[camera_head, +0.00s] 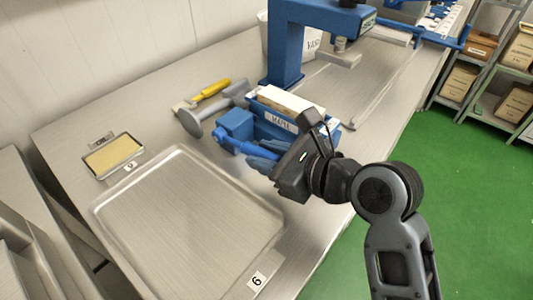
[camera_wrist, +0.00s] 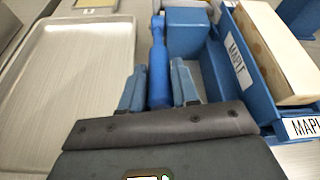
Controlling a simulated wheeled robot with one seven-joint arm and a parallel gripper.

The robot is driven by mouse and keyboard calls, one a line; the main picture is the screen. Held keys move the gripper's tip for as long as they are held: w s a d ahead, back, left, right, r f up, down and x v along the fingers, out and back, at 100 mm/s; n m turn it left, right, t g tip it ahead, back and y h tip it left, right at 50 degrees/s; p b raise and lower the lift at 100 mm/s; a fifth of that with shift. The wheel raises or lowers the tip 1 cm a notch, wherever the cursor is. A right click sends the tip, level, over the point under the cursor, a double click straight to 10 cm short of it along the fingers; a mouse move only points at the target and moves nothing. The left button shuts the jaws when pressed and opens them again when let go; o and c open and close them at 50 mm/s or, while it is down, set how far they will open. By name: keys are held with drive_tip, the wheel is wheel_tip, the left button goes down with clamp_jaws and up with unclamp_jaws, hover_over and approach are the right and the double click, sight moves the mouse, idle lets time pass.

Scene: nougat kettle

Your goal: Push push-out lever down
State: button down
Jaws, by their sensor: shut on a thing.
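The blue push-out lever (camera_head: 232,144) sticks out beside a blue block (camera_head: 236,123) on the steel table. In the wrist view the lever (camera_wrist: 158,70) runs away from me between the two blue-grey fingers, with its far end beside the blue block (camera_wrist: 187,34). My gripper (camera_head: 262,160) is closed around the lever's thick handle; it also shows in the wrist view (camera_wrist: 158,88). A blue trough (camera_wrist: 228,72) labelled MAPLE holds a long cream slab (camera_wrist: 268,45) to the right. The gripper body hides the lever's near end.
A large steel tray (camera_head: 185,215) lies left of the lever. A small tray with a yellow slab (camera_head: 112,157) sits farther left. A grey tool (camera_head: 200,125) and a yellow-handled tool (camera_head: 212,89) lie behind. A blue press (camera_head: 290,45) stands at the back.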

drive_tip(key=shift+d+f+b, duration=0.1)
drive_tip(key=shift+f+b, duration=0.5)
drive_tip(key=shift+s+f+t+y, duration=0.1)
drive_tip(key=shift+f+t+y, duration=0.1)
drive_tip(key=shift+t+y, duration=0.25)
drive_tip(key=c, duration=0.9)
unclamp_jaws()
drive_tip(key=v, duration=0.8)
